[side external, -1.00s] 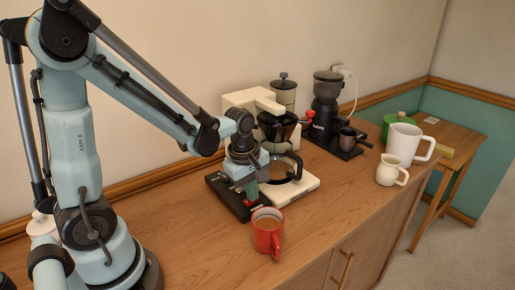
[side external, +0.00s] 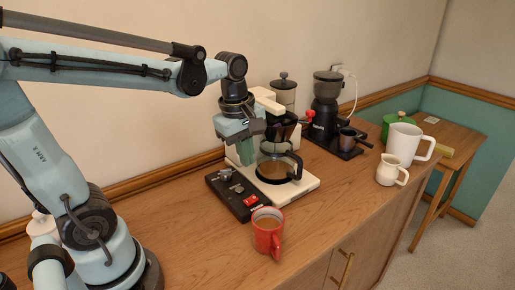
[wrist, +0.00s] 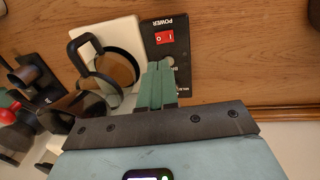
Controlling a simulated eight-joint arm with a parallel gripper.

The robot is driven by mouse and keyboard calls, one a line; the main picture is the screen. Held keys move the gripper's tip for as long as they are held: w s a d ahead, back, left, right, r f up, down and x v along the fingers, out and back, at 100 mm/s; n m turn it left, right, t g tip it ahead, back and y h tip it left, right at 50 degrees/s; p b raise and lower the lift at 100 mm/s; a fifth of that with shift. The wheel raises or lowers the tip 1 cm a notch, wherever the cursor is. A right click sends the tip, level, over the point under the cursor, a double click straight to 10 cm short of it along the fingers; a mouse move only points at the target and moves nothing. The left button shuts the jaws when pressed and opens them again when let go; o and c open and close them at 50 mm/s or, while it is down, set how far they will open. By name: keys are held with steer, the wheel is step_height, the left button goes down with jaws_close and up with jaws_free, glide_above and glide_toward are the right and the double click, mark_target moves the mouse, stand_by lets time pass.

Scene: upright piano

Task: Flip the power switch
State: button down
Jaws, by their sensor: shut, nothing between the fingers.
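The red power switch (side external: 250,201) sits near the front end of a black control panel (side external: 222,184) attached to the coffee maker. In the wrist view the red switch (wrist: 165,38) carries white I and O marks beside the word POWER. Which side is pressed down is too small to tell. My gripper (side external: 246,160) hangs above the panel's rear part, beside the coffee maker, fingers pointing down and apart from the switch. Its green fingers (wrist: 157,64) are shut together with nothing between them. In the wrist view they cover part of the panel.
The glass carafe (side external: 277,168) stands on the coffee maker's white base (side external: 308,184), close to my gripper. A red mug (side external: 267,232) of coffee stands just in front of the panel. A black grinder (side external: 326,105), white mug (side external: 402,141) and small pitcher (side external: 388,171) stand to the right.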

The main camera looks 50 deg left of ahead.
mark_target(254, 198)
steer(key=shift+s+r, duration=0.15)
steer(key=shift+r, duration=1.25)
steer(key=shift+w+a+r, duration=0.1)
steer(key=shift+w, duration=0.1)
steer(key=f, duration=0.4)
steer(key=w+f, duration=0.1)
steer(key=f, duration=0.9)
steer(key=shift+w, duration=0.35)
